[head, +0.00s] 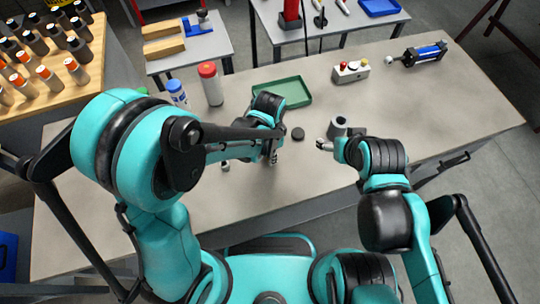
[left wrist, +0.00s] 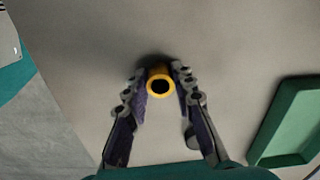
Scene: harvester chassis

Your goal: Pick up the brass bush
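The brass bush (left wrist: 160,86) is a short yellow ring with a dark bore, seen end-on in the left wrist view. My left gripper (left wrist: 160,74) has its two fingers on either side of it, and the pads appear to touch its sides. In the head view the left gripper (head: 273,158) points down over the near part of the bench, and the bush cannot be made out there. Whether the bush touches the bench is unclear. My right gripper (head: 324,145) is over the bench to the right, its fingers too small to read.
Red-capped (head: 212,85) and blue-capped (head: 178,92) containers stand behind.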

